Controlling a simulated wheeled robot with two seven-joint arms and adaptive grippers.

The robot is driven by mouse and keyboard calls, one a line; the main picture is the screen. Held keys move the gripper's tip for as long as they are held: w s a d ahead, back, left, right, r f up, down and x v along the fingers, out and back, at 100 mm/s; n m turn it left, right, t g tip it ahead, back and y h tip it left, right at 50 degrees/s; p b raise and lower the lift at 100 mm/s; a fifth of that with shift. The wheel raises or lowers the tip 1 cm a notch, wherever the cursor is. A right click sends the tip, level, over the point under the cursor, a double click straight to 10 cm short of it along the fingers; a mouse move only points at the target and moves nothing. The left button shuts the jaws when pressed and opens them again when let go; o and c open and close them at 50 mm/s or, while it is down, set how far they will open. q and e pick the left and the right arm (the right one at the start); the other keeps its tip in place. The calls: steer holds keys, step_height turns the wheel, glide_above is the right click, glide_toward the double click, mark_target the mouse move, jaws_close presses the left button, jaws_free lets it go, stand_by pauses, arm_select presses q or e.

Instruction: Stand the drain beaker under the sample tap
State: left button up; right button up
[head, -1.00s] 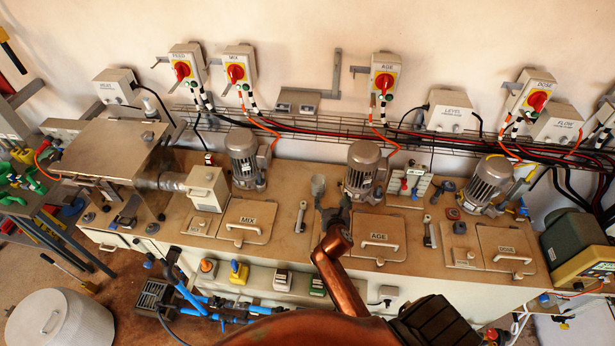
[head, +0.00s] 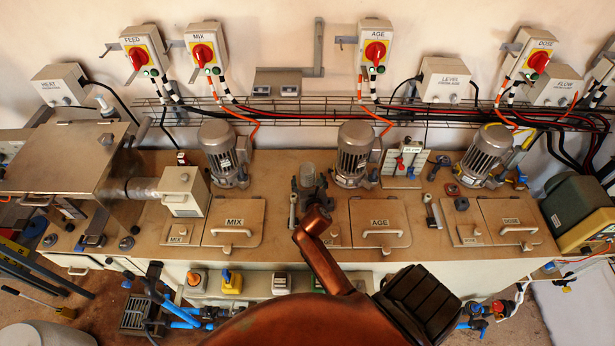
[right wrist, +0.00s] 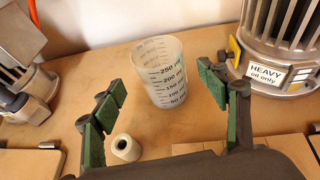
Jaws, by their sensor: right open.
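The drain beaker, a translucent cup (head: 307,172), stands upright on the bench top left of the AGE motor. In the right wrist view the beaker (right wrist: 163,75) shows black volume marks up to 250. My right gripper (head: 313,195) is just in front of it, partly hiding it in the head view. In the right wrist view the green-padded fingers of this gripper (right wrist: 160,84) are spread wide, with the beaker ahead between them, and nothing is held. I cannot tell which fitting is the sample tap. My left gripper is out of view.
The AGE motor (head: 354,152) stands close to the beaker's right. A small white cylindrical piece (right wrist: 124,148) lies near the left finger. The MIX lid (head: 234,222) and AGE lid (head: 380,222) flank the arm. Blue valves and pipes (head: 183,314) are below the bench front at left.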

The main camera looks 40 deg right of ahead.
mark_target(307, 164)
steer(key=x, duration=0.5)
steer(key=shift+w+d+f+b, duration=0.1)
steer(key=shift+f+b, duration=0.2)
steer(key=c, duration=1.4)
steer(key=shift+r, duration=0.1)
steer(key=shift+d+r, duration=0.1)
steer(key=shift+r, duration=0.45)
step_height(307, 164, up, 3)
steer(key=shift+f+p, duration=0.15)
steer(key=shift+p, duration=0.35)
steer(key=s+a+r, duration=0.3)
steer(key=s+a+r+p, duration=0.1)
steer(key=s+a+r, duration=0.2)
steer(key=s, duration=0.1)
steer(key=s+a+r, duration=0.3)
steer(key=a, duration=0.1)
steer(key=shift+s+p, duration=0.15)
steer(key=shift+p, duration=0.2)
